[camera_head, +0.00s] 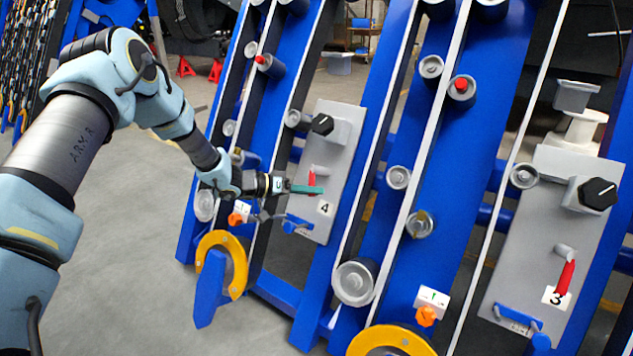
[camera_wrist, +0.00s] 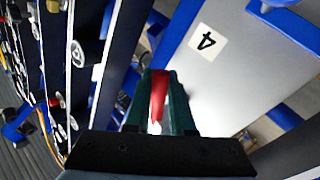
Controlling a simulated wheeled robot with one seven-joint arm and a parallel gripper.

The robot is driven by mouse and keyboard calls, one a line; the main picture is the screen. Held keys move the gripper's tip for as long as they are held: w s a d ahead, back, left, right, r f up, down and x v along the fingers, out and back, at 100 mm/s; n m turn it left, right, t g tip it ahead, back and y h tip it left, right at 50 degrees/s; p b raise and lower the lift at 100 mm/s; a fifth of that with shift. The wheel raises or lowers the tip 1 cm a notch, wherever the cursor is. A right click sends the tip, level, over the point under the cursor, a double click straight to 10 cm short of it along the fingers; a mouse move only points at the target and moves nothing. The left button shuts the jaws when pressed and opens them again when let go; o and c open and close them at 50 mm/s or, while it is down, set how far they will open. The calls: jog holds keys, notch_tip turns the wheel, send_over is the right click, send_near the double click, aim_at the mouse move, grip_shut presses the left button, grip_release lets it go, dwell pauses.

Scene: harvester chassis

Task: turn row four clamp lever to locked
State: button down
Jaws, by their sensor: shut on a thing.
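The row four panel (camera_head: 342,150) is a grey plate with a "4" label (camera_head: 325,208), also seen in the wrist view (camera_wrist: 208,42). Its clamp lever (camera_head: 312,178) is red and stands just above the label in the head view. My gripper (camera_head: 308,189) reaches it from the left. In the wrist view the red lever (camera_wrist: 158,92) lies between the two green fingers of my gripper (camera_wrist: 160,85), which are shut on it. The fingers hide part of the lever and its pivot.
A black knob (camera_head: 322,124) and a blue handle (camera_head: 297,224) are on the same panel. A second panel marked "3" (camera_head: 556,298) has its own red lever (camera_head: 566,277) at right. Blue frame rails, rollers and belts surround the panel. Grey floor is open at left.

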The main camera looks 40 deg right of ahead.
jog(key=shift+w+a+f+m+y+p, duration=0.15)
jog(key=shift+w+m+y+p, duration=0.25)
jog(key=shift+m+p, duration=0.25)
jog(key=shift+w+a+r+m+y+p, duration=0.1)
jog(key=shift+w+m+y+p, duration=0.2)
jog(key=shift+m+y+p, duration=0.35)
jog(key=shift+w+a+f+m+y+p, duration=0.15)
jog(key=shift+w+m+y+p, duration=0.3)
jog(key=shift+m, duration=0.35)
jog(key=c, duration=0.8)
grip_release()
jog(key=shift+o, duration=0.2)
jog(key=shift+r, duration=0.1)
jog(key=p+v, duration=0.1)
jog(key=v, duration=0.9)
jog(key=shift+a, duration=0.4)
